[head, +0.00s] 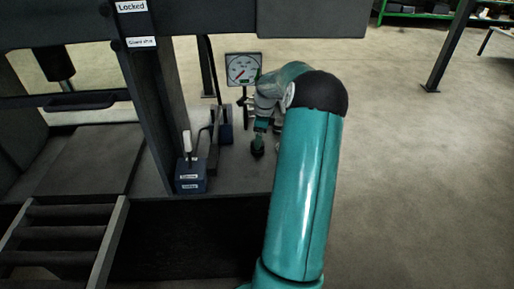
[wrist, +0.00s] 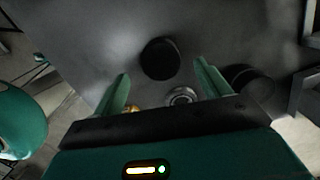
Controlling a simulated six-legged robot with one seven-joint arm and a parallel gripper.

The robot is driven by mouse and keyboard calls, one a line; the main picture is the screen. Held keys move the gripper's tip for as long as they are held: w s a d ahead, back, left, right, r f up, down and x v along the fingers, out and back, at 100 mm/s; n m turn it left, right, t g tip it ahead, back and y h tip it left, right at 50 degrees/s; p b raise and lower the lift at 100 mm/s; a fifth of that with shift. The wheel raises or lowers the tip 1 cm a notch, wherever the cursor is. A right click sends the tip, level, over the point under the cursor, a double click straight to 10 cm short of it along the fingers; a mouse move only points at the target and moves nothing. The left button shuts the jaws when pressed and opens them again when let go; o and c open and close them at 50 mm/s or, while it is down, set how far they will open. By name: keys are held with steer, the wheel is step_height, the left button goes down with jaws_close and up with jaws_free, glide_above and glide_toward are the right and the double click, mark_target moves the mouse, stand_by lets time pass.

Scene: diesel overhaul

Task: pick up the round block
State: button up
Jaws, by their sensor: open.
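A dark round block (wrist: 160,59) rests on the grey surface (wrist: 75,50) in the wrist view, seen from above. My gripper (wrist: 162,70) is open, with one green finger on each side of the block in the picture. No contact between fingers and block shows, and the height gap is hard to judge. In the head view my gripper (head: 260,142) is small and partly hidden by my arm, low over the bench beside the dial gauge. I cannot make out the round block in the head view.
A metal ring-like part (wrist: 181,96), a small brass piece (wrist: 131,108) and a dark cylinder (wrist: 250,80) lie close by. The head view shows a dial gauge (head: 242,69), a blue box with a white lever (head: 190,177) and a dark post (head: 150,110). Open floor lies right.

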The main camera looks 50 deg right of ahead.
mark_target(256, 153)
steer(key=f, duration=0.5)
steer(key=shift+w+a, duration=0.15)
steer(key=shift+w, duration=0.2)
steer(key=c, duration=1)
steer(key=shift+r, duration=0.1)
steer(key=shift+c, duration=0.4)
steer(key=shift+r, duration=0.1)
